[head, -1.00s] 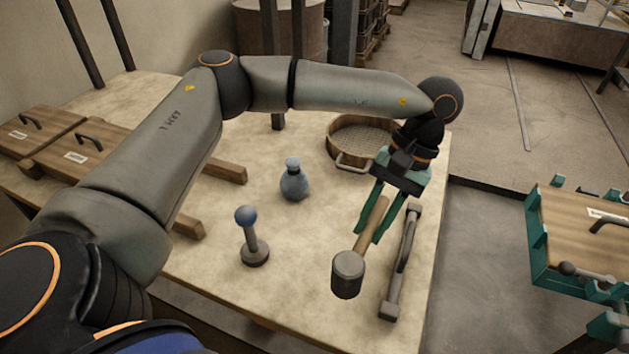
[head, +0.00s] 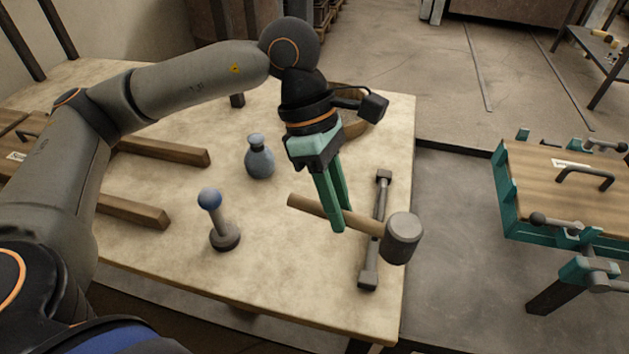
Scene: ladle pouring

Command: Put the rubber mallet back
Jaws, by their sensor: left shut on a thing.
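The rubber mallet has a grey cylindrical head (head: 402,238) and a light wooden handle (head: 306,206). My left gripper (head: 338,217), with green fingers, is shut on the handle. The handle sticks out to the left of the fingers and the head points to the right. The mallet appears held above the table (head: 290,265) near its right edge. It crosses in front of a grey metal bar (head: 368,270) with block ends and hides the bar's middle. My right gripper is not in view.
A blue-grey bottle (head: 260,160) and a blue-knobbed stamp-like tool (head: 224,233) stand left of the mallet. A round sieve (head: 355,128) is partly hidden behind my gripper. Wooden beams (head: 165,151) lie at left. A green-framed wooden mould (head: 550,195) stands across a floor gap at right.

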